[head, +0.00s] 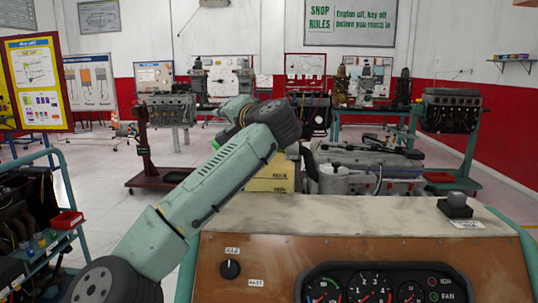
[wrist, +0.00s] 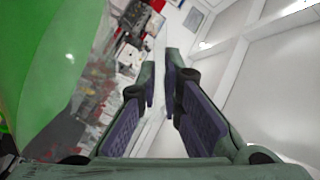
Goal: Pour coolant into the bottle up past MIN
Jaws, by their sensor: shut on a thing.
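A cream-yellow bottle (head: 268,178) with MAX and MIN marks stands behind the dash panel in the head view, partly covered by my arm. I cannot make out a liquid level in it. In the wrist view, my gripper (wrist: 161,80) has its two purple-padded fingers close together with a narrow gap. A large green container (wrist: 40,60), seemingly the coolant jug, fills the left side, very near the wrist camera. The gripper is shut on it, though the contact is unclear.
The brown panel (head: 230,245) with gauges and a knob spans the front. Engine parts (head: 370,160) lie right of the bottle. A tool cart (head: 50,245) stands at the left. A black switch box (head: 455,205) sits on the panel top. Open floor (head: 120,215) shows at left.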

